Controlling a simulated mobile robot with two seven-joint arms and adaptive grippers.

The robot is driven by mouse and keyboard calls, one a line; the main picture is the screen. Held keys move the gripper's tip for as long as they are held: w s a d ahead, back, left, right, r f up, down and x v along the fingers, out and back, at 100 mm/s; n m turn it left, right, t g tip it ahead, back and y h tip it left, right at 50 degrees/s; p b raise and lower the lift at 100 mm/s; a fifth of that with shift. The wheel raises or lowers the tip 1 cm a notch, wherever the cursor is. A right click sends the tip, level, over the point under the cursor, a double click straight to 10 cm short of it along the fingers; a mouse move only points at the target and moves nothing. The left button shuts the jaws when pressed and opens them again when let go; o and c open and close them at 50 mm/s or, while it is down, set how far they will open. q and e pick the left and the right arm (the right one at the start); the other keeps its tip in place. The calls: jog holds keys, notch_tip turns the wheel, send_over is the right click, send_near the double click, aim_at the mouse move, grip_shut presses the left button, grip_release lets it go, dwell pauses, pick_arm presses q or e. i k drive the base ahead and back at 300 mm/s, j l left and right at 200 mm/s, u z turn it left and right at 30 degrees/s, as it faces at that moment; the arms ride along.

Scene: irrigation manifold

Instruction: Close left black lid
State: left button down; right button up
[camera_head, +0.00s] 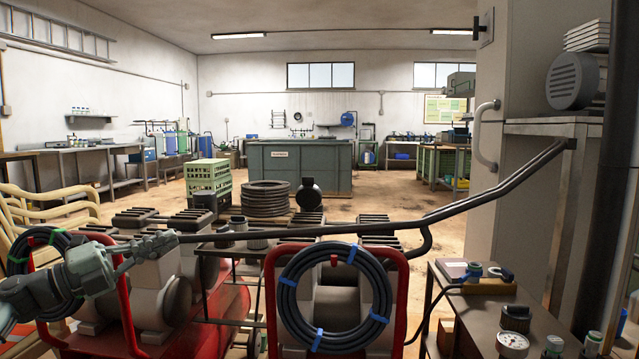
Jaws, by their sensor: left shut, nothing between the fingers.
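My left gripper (160,243) is shut and empty at the left of the head view. It points right, and its fingertips overlap the left part of a long dark pipe (330,229) in the picture; I cannot tell whether they touch. Black ribbed tops (137,217) sit on the pale machines just behind the gripper. Another black ribbed top (190,221) is a little to the right of the gripper. I cannot tell which of these is the left black lid, or whether any is open. My right gripper is out of view.
A red frame carries a coiled black hose (334,297) at front centre. Another coil (20,262) hangs at the left behind my arm. A bench (480,312) with a gauge (512,345) stands at front right.

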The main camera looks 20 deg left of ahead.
aim_at(309, 197)
jog(key=i+l, duration=0.15)
jog(key=i, duration=0.4)
jog(key=i+l, duration=0.15)
jog(key=i, duration=0.4)
